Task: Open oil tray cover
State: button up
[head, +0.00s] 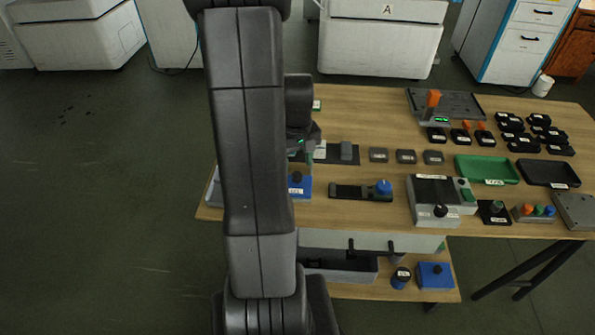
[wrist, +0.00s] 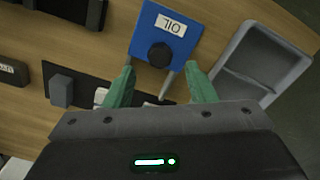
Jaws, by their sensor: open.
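The blue oil cover (wrist: 170,32) has a white OIL label and a round black knob (wrist: 160,56). In the head view the cover (head: 305,188) lies near the table's front edge, partly hidden behind my arm. My gripper (wrist: 159,74) is open, with its green fingers apart on either side of the knob's near edge in the wrist view. The knob is not gripped, and I cannot tell the height gap. In the head view my gripper is mostly hidden by my arm. An open grey tray (wrist: 262,62) sits right of the cover in the wrist view.
A black slide fixture with a blue knob (head: 383,188) stands right of the cover in the head view. A grey box with a black knob (head: 425,190) is farther right. Another blue lidded piece (head: 436,275) sits on the lower shelf. A dark plate with a grey block (wrist: 62,90) lies left of my fingers.

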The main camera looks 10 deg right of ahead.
aim_at(297, 174)
jog(key=shift+f, duration=2.15)
grip_shut()
